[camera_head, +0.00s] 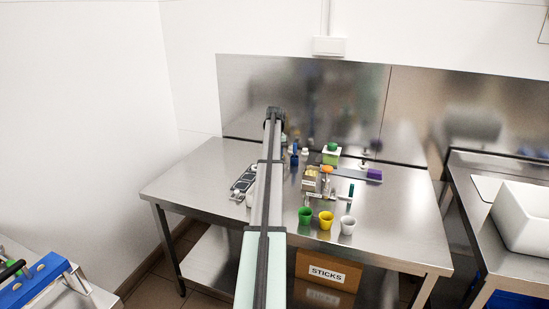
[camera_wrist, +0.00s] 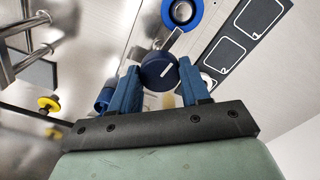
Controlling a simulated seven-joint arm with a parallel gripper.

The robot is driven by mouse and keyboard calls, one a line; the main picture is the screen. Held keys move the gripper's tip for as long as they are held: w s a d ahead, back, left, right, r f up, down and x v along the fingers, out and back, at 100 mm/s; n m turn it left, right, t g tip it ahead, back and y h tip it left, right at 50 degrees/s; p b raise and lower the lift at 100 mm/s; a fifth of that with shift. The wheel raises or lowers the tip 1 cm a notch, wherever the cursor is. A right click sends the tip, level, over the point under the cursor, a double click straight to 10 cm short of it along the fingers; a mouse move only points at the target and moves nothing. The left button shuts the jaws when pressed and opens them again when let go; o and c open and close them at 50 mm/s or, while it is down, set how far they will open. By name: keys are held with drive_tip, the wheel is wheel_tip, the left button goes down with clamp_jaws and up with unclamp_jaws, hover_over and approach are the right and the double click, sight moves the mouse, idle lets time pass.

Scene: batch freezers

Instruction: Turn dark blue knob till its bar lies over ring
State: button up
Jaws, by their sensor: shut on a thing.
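The gripper is shut on the knob, one finger at each side. In the head view, my arm hides the knob and the fingers.
In the wrist view, a blue-rimmed metal round part (camera_wrist: 181,12) lies close above the knob, near a dark panel with white-outlined squares (camera_wrist: 243,32). In the head view, green (camera_head: 305,216), yellow (camera_head: 326,218) and white cups (camera_head: 348,225) stand right of my arm.

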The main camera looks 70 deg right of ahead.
drive_tip(key=shift+n, duration=0.6)
drive_tip(key=o, duration=1.1)
drive_tip(key=shift+c, duration=0.2)
wheel_tip(320, 180, up, 14)
drive_tip(key=shift+w+f, duration=0.1)
idle(0.5)
